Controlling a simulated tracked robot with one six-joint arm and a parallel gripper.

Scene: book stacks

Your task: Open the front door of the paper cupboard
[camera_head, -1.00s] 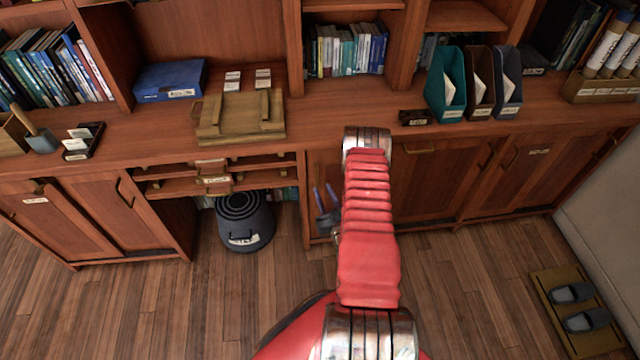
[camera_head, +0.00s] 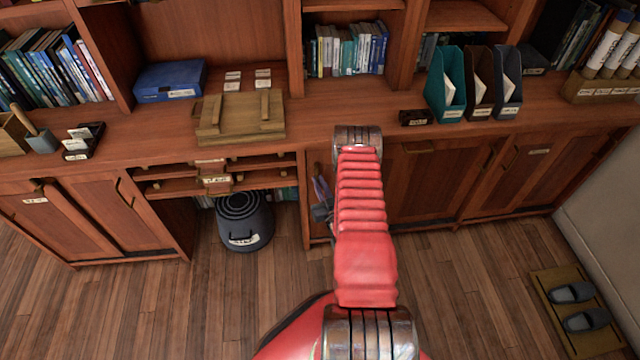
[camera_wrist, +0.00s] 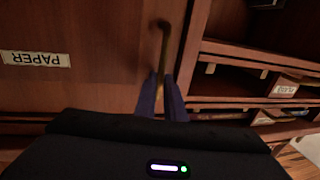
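The paper cupboard's brown wooden door (camera_wrist: 85,95) fills the left of the wrist view, with an upside-down PAPER label (camera_wrist: 36,59). Its upright bar handle (camera_wrist: 164,40) is near the door edge beside the drawers. My gripper (camera_wrist: 161,90) has its two blue fingers close together, one on each side of the handle's end, and looks shut on it. In the head view my gripper (camera_head: 320,190) shows left of my red arm, which hides much of this door. The door looks closed; a small gap cannot be ruled out.
Another cupboard door (camera_head: 535,165) is at the right. Slippers (camera_head: 580,307) lie on a mat at lower right. The wooden floor (camera_head: 480,285) before the cupboards is mostly clear.

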